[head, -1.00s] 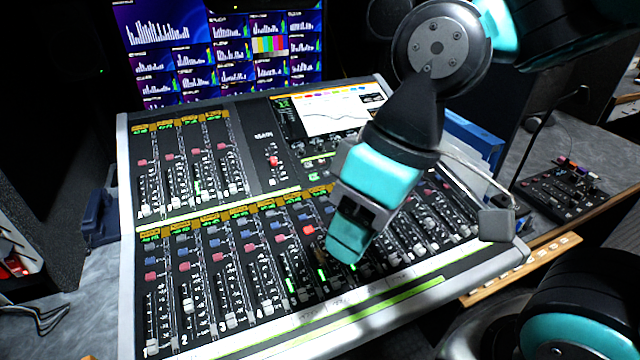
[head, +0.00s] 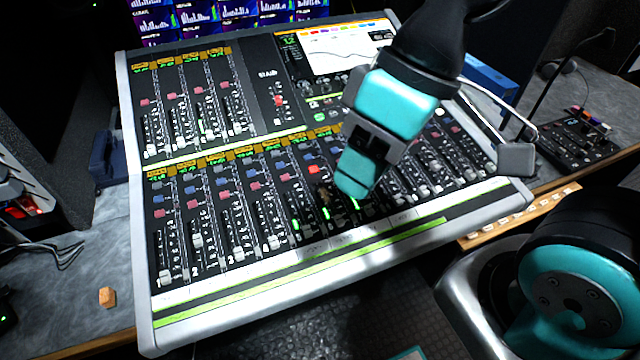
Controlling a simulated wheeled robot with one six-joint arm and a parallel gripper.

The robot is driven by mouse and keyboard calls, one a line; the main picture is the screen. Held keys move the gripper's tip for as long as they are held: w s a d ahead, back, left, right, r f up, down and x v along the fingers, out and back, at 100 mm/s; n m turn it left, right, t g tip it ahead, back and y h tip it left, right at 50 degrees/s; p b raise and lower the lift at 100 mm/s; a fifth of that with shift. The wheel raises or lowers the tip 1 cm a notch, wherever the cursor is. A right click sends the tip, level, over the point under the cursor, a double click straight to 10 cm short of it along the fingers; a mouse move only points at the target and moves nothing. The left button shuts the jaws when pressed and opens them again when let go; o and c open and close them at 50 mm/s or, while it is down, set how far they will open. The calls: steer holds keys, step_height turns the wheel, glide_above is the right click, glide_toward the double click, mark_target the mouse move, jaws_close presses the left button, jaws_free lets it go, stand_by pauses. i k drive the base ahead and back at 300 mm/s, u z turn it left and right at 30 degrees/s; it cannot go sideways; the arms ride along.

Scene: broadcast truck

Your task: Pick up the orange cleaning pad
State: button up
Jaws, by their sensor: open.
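The far finger is partly hidden, and the gap between the fingers is hard to see.
The large mixing console (head: 300,268) with raised pale edges fills the space between my gripper and the pad. Cables (head: 50,250) lie on the left desk (head: 75,325) behind the pad. A small control panel (head: 583,140) stands at the right.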

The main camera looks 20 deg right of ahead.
mark_target(108, 299)
steer(key=u, duration=1.4)
